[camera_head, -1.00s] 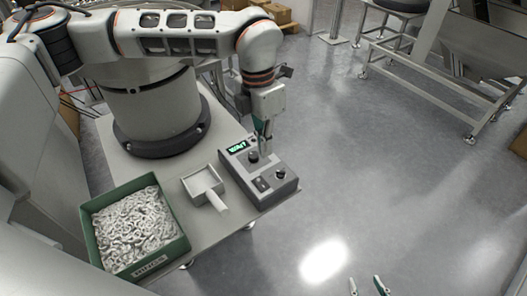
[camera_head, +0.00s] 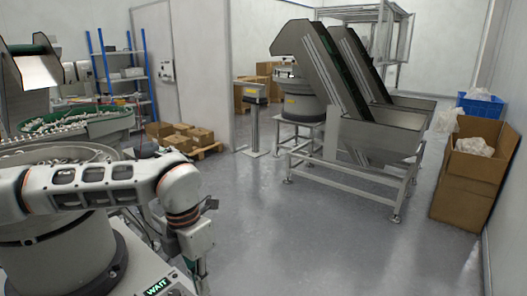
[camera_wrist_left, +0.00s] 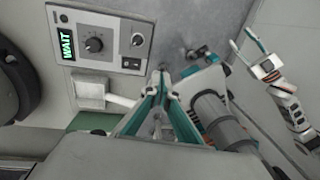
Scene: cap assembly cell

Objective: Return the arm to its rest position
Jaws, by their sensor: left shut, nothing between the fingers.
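My left arm comes in from the left in the head view and bends down at the wrist. My left gripper (camera_head: 203,268) hangs beside the control box, whose lit WAIT display (camera_head: 159,287) shows at the bottom edge. In the left wrist view its teal-edged fingers (camera_wrist_left: 161,76) are together with nothing between them. There the grey control box (camera_wrist_left: 100,40), with a black knob, lies up and to the left of the fingertips, apart from them in the picture. My right gripper (camera_wrist_left: 246,44) shows at the right of the wrist view, its fingers apart and empty.
A white scoop-like tray (camera_wrist_left: 88,92) lies near the box. Bowl feeders (camera_head: 75,125) stand at the left in the head view. A conveyor hopper (camera_head: 378,135) and a cardboard box (camera_head: 465,195) stand across the room. The floor (camera_head: 310,235) between is clear.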

